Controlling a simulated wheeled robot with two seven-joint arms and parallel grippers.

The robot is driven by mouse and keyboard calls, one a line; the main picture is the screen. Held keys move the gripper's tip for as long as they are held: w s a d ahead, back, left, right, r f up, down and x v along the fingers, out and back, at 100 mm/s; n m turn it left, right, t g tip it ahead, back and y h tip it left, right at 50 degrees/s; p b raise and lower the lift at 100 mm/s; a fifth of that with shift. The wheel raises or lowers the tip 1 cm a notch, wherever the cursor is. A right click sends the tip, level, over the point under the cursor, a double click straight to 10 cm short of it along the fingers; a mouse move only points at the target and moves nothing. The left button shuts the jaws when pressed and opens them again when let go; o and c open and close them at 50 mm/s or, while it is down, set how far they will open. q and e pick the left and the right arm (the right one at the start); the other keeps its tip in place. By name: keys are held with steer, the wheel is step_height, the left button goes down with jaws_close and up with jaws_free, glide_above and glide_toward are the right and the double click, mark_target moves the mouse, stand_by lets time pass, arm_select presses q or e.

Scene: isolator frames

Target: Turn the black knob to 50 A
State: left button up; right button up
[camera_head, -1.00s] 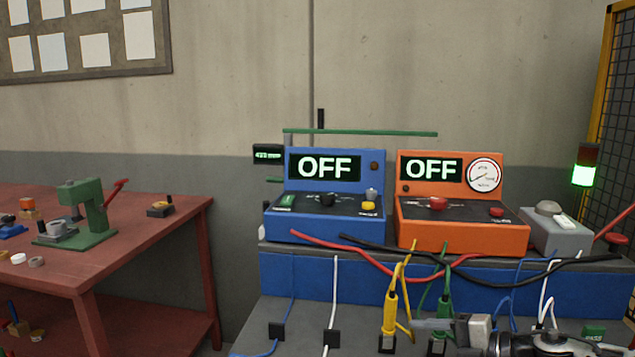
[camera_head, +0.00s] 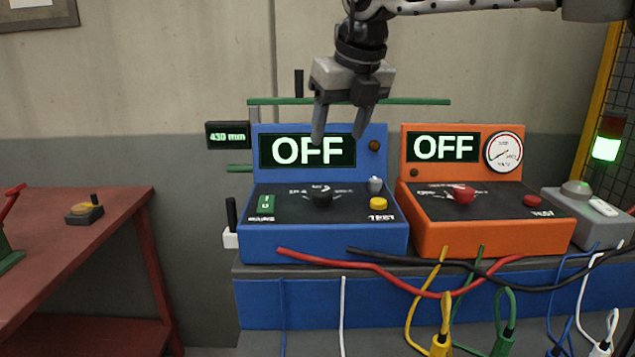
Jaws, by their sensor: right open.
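The black knob (camera_head: 321,196) sits on the sloped top of the blue box (camera_head: 330,240), between a green switch (camera_head: 265,204) and a yellow button (camera_head: 378,204). The blue box's display (camera_head: 307,151) reads OFF. The scale print around the knob is too small to read fully. My right gripper (camera_head: 338,135) hangs above the knob with its fingers pointing down, in front of the top of the display. It is open and empty, apart from the knob. My left gripper is not in view.
An orange box (camera_head: 487,237) with a red knob (camera_head: 461,194), a gauge and an OFF display stands to the right. Red and black cables (camera_head: 430,261) cross in front of the boxes. A grey box (camera_head: 580,218) is at far right, a red table (camera_head: 90,235) at left.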

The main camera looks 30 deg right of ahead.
mark_target(323, 192)
steer(key=p+x, duration=0.1)
steer(key=x, duration=1.2)
steer(key=shift+f, duration=0.35)
steer(key=shift+c, duration=0.3)
steer(key=c, duration=0.9)
